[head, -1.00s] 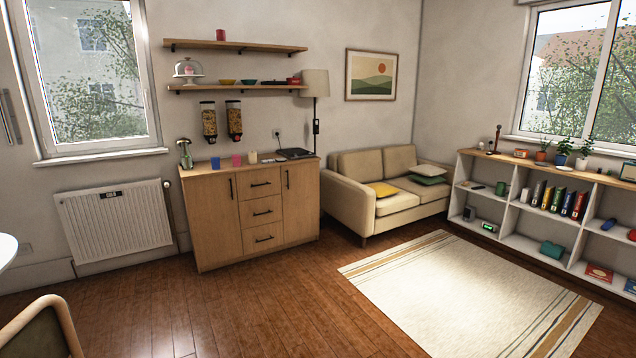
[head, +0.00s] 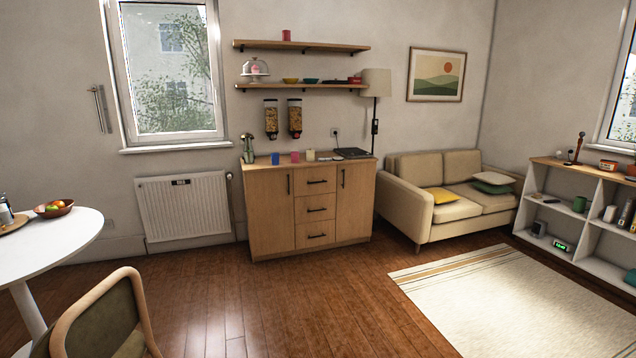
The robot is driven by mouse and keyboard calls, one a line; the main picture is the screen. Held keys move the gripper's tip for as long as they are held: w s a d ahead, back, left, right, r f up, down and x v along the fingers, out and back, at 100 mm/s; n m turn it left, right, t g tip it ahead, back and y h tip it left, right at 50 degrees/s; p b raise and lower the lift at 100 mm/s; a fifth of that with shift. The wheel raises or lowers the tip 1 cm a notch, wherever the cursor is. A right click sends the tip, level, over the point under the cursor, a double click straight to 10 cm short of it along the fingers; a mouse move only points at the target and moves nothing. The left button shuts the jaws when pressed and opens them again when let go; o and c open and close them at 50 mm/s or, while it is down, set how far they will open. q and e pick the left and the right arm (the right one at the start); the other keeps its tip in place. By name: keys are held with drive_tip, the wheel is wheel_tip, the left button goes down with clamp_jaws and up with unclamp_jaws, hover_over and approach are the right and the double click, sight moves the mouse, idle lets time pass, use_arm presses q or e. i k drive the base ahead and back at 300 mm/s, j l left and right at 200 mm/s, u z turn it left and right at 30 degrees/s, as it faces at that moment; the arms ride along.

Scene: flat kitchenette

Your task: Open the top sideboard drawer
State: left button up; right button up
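The wooden sideboard (head: 271,212) stands against the back wall, left of the sofa. Its middle column has a stack of three drawers between two doors with dark upright handles. The top sideboard drawer (head: 315,187) is shut, flush with the front, and has a dark horizontal handle (head: 316,182). The drawers below it are shut too. The sideboard is several steps away across the floor. Neither of my grippers shows in the head view.
Wooden floor (head: 262,290) lies open in front of the sideboard. A chair (head: 108,315) and a round white table (head: 50,243) stand at the near left. A sofa (head: 440,225) and striped rug (head: 500,300) are right. Cups and a dark flat device (head: 351,153) stand on the sideboard.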

sight(313, 180)
drive_tip(key=i, duration=2.75)
drive_tip(key=i+j+z, duration=0.1)
drive_tip(key=i, duration=1.3)
